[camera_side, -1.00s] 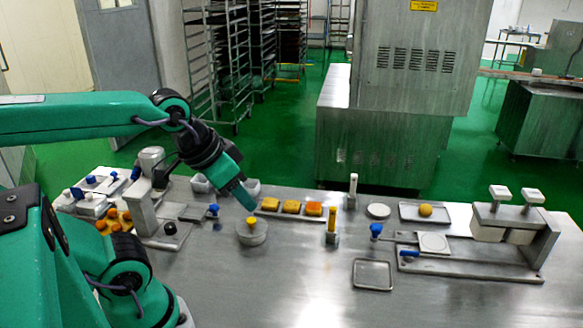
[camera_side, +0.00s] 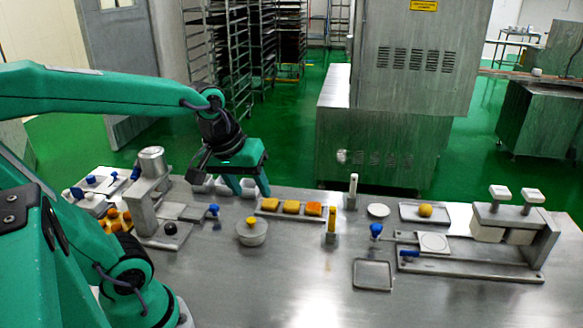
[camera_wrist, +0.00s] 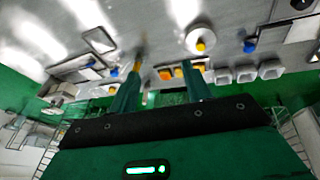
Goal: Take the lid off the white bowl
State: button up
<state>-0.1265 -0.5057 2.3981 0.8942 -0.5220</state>
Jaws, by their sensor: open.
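The white bowl (camera_side: 252,240) stands on the steel table near the middle left in the side view. Its round lid (camera_side: 243,228) with a yellow knob (camera_side: 251,220) sits on top. The bowl and knob also show in the wrist view (camera_wrist: 200,46), upper right of centre. My gripper (camera_side: 249,191) is open and empty, above and behind the bowl in the side view, with its fingers apart and pointing down. In the wrist view my gripper (camera_wrist: 160,72) has both fingers visible with nothing held between them; the picture is blurred.
A tray of yellow and orange blocks (camera_side: 292,207) lies right of the bowl. White cups (camera_side: 222,187) stand behind it, close to my fingers. A press with a blue knob (camera_side: 213,209) is at left. Bare table lies in front of the bowl.

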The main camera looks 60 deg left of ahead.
jog(key=w+a+f+n+g, duration=0.2)
jog(key=w+a+f+n, duration=0.25)
jog(key=n, duration=0.45)
jog(key=n+g, duration=0.2)
jog(key=n, duration=0.9)
send_over(251, 219)
jog(key=shift+f, duration=3.05)
jog(key=shift+f, duration=0.1)
jog(key=shift+f, duration=1.2)
jog(key=shift+f, duration=0.1)
jog(key=shift+f, duration=2.5)
